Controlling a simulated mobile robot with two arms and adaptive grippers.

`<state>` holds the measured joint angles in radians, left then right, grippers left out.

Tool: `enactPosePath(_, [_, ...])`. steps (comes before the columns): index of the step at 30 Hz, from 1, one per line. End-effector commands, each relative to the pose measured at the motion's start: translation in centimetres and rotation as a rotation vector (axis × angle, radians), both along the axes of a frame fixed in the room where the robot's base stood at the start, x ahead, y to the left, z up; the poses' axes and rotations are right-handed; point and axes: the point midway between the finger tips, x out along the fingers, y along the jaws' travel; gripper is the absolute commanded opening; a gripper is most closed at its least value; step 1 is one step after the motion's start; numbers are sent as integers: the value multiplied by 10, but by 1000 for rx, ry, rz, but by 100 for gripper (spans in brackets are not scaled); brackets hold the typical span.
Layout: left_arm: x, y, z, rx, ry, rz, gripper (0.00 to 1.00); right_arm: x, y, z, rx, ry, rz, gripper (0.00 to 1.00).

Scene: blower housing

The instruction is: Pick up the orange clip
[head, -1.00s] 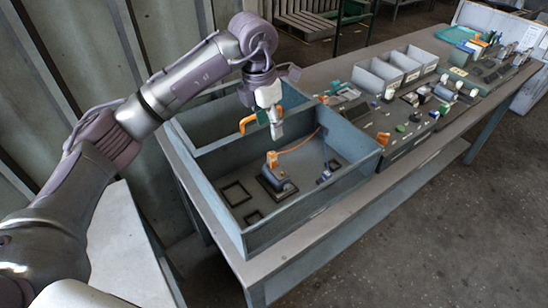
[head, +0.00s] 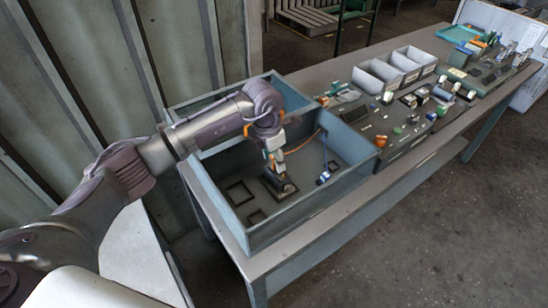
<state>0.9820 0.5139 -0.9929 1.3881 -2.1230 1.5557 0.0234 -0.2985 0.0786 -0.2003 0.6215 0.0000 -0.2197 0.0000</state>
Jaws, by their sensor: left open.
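My left gripper (head: 275,160) is inside the front compartment of the blue-grey box, pointing down, close above or at a small dark-based grey device (head: 279,186). A small orange piece, which looks like the orange clip (head: 281,156), shows right beside the fingers at the top of this device. The fingers and wrist hide most of it. The gripper is open; I cannot tell whether the fingers touch the clip or stand around it. My right gripper is not in view.
The blue-grey box (head: 300,222) has high walls and a divider. Square black frames (head: 239,193) and a small blue-white part (head: 323,177) lie on its floor. Grey bins (head: 379,76) and several small parts stand on the bench to the right.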

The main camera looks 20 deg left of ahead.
Motion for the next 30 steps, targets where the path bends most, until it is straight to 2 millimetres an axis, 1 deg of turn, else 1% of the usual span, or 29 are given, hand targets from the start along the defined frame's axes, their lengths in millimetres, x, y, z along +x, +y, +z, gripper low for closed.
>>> enactPosePath(3, [0, 0, 0, 0, 0, 0, 52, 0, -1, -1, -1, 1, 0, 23])
enactPosePath(4, [0, 0, 0, 0, 0, 0, 49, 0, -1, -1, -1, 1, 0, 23])
enactPosePath(11, [0, 0, 0, 0, 0, 0, 10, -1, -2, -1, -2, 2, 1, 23])
enactPosePath(12, [0, 0, 0, 0, 0, 0, 4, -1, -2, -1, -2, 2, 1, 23])
enactPosePath(23, [0, 0, 2, -1, -2, 0, 3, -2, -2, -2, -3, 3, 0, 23])
enactPosePath(26, [1, 0, 8, -1, -3, 0, 3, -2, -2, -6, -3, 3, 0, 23])
enactPosePath(30, [1, 0, 26, -1, -6, 0, 3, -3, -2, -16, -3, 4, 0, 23])
